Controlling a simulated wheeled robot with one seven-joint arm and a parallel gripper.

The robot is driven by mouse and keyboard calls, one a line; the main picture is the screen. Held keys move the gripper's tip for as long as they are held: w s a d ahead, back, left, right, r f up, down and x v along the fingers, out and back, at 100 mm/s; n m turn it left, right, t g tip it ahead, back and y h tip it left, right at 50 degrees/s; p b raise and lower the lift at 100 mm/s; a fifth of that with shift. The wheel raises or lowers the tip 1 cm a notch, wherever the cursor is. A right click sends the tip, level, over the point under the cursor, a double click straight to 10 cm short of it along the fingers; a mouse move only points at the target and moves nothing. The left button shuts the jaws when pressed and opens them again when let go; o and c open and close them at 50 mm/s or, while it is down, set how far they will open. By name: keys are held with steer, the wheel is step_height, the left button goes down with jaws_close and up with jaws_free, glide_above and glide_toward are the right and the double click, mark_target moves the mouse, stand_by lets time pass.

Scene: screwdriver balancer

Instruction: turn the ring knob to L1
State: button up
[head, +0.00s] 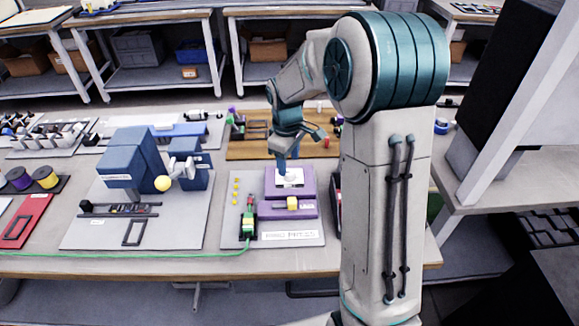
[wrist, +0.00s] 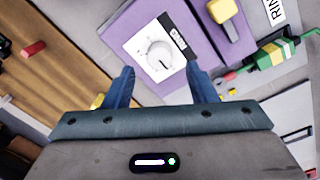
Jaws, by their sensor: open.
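The ring knob (wrist: 160,55) is a round white dial with a dark pointer line, on a white plate (wrist: 142,39) with a small dark label too small to read. The plate is on a purple panel (wrist: 205,48), which also shows in the head view (head: 308,207). My gripper (wrist: 160,82) is open, its two blue fingers apart and empty. In the wrist view the knob appears just beyond and between the fingertips; I cannot tell whether they touch it. In the head view the gripper (head: 288,166) is over the panel, partly hiding the knob (head: 289,177).
A yellow block (head: 292,203) is on the panel's front part. A green plug (head: 248,217) with a green cable is to the left on the grey board (head: 232,220). A wooden board (head: 245,148) with small parts is behind. A blue machine (head: 130,160) stands further left.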

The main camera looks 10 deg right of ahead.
mark_target(288, 174)
step_height(288, 174, up, 10)
steer(key=shift+s+a, duration=0.15)
steer(key=shift+s, duration=0.05)
stand_by(0.4)
